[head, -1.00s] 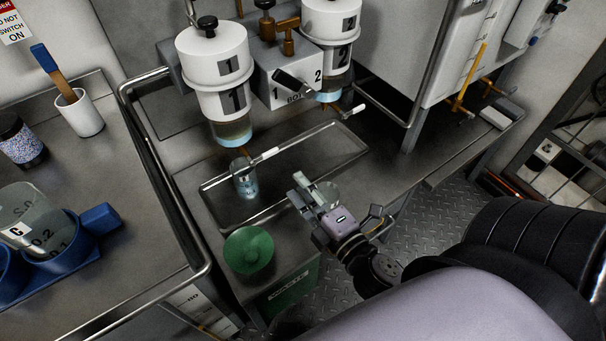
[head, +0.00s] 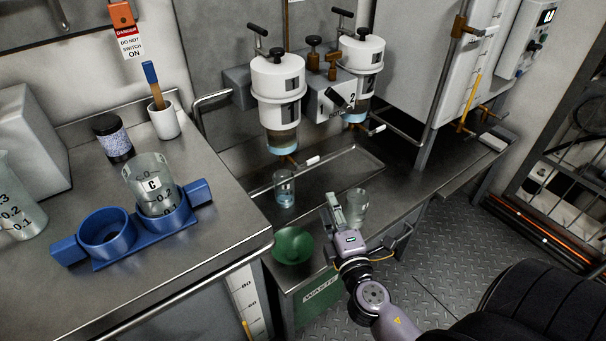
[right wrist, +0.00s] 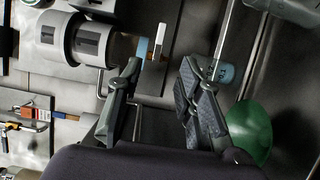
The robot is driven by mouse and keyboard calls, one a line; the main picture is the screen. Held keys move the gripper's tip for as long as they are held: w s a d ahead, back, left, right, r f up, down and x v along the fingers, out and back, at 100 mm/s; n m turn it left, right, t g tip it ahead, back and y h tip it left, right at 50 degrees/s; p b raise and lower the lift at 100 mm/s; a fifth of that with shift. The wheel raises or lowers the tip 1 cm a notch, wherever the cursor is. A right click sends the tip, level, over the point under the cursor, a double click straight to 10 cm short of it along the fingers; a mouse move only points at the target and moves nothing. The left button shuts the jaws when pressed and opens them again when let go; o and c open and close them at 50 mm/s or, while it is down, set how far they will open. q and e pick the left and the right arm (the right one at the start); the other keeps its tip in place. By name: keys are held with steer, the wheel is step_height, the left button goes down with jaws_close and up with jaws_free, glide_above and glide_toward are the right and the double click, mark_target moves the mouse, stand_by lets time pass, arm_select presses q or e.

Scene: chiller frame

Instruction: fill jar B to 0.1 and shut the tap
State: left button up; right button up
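A clear jar with a little blue liquid (head: 285,194) stands on the tray under the tap of vessel 1; its letter is too small to read. It also shows in the right wrist view (right wrist: 226,73). The tap's white-ended handle (head: 312,160) points to the right; I cannot tell whether liquid runs. Vessel 1 (head: 278,88) is white. Another clear jar (head: 357,208) shows just right of my right gripper and looks empty. My right gripper (head: 334,208) is right of the blue-liquid jar, fingers apart (right wrist: 160,88), with nothing seen between them. My left gripper is not in view.
A green funnel (head: 293,245) sits on the waste container in front of the tray (head: 345,158). Vessel 2 (head: 360,62) stands beside vessel 1. On the left bench, jar C (head: 150,172) sits in a blue two-ring holder (head: 104,232), near a larger beaker (head: 18,212).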

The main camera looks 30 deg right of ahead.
steer(key=p, duration=0.2)
glide_toward(314, 162)
steer(key=x, duration=1)
steer(key=shift+r, duration=0.1)
steer(key=shift+w+d, duration=0.2)
steer(key=shift+w, duration=0.1)
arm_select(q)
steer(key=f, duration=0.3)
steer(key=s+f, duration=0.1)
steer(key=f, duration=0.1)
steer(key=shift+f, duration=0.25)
arm_select(e)
jaws_close()
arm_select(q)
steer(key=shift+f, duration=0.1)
